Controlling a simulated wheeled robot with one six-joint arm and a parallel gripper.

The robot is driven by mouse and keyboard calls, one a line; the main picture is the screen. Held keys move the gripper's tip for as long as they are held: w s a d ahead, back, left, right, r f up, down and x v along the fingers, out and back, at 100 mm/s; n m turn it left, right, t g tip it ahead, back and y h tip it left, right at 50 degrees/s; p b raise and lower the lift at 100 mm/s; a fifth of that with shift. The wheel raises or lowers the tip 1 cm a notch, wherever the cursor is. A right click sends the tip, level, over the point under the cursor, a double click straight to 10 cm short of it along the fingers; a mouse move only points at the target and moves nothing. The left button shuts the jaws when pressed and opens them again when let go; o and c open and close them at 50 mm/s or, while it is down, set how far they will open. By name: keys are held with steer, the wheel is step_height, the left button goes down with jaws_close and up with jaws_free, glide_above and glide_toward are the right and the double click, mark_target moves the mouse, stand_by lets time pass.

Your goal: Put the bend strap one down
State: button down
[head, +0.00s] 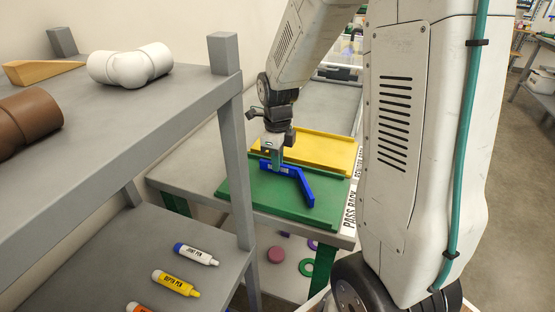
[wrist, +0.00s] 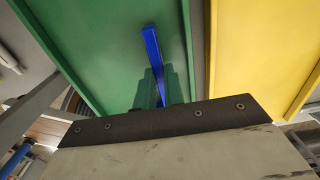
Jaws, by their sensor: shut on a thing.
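The bend strap one, a blue angled bar (head: 302,186), is at the green tray (head: 240,205) on the grey table. My gripper (head: 277,164) points down and is shut on its far-left end. The strap's free arm reaches toward the near right over the tray. I cannot tell whether the strap touches the tray floor. In the wrist view the blue strap (wrist: 153,50) stretches up over the green tray (wrist: 95,40), with a dark shadow beside it. The fingertips are hidden there behind the dark gripper plate.
A yellow tray (head: 325,150) lies behind the green one. A grey shelf unit at the left holds a white pipe fitting (head: 130,65), a brown fitting (head: 30,118) and a wooden wedge (head: 40,70). Pens (head: 196,254) lie on its lower shelf. The shelf post (head: 240,160) stands near the green tray.

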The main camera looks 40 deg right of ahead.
steer(key=c, duration=1.5)
jaws_free()
steer(key=shift+f, duration=0.1)
step_height(320, 180, up, 12)
